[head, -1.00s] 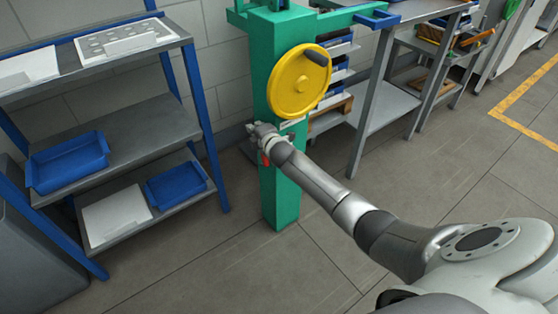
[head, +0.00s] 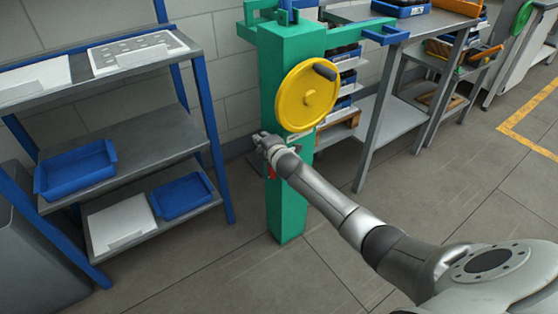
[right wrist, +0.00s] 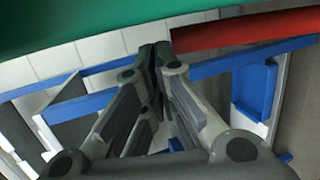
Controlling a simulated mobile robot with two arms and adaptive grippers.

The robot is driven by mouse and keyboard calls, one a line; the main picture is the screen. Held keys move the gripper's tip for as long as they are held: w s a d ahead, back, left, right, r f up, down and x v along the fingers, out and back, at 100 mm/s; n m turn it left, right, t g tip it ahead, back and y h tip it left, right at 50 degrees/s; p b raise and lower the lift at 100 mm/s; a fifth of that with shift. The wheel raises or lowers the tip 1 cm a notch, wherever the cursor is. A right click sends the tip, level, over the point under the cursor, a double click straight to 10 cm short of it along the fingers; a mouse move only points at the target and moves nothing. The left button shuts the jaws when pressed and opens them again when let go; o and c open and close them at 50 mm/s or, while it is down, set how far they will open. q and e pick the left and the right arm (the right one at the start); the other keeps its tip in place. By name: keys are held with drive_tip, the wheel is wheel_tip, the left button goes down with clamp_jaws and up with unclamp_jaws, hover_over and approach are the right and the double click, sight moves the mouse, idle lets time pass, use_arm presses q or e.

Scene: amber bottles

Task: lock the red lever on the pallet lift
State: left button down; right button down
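The pallet lift is a green column (head: 287,210) with a yellow handwheel (head: 307,95) that has a dark handle. The red lever (head: 271,172) shows as a small red piece on the column's left side, largely hidden by my right arm. In the right wrist view the red lever (right wrist: 245,30) is a red bar at the top right, below the green surface. My right gripper (head: 265,143) is beside the column, below the wheel. In the right wrist view its fingers (right wrist: 155,55) meet with nothing seen between them, just left of the lever's visible end. My left gripper is not in view.
A blue-framed shelf (head: 130,145) with blue trays and white panels stands at the left. A grey workbench (head: 385,120) with bins is behind the column on the right. The floor in front (head: 230,275) is clear.

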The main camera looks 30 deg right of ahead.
drive_tip(key=v, duration=1.1)
drive_tip(key=shift+s+f, duration=0.2)
drive_tip(key=shift+s, duration=0.2)
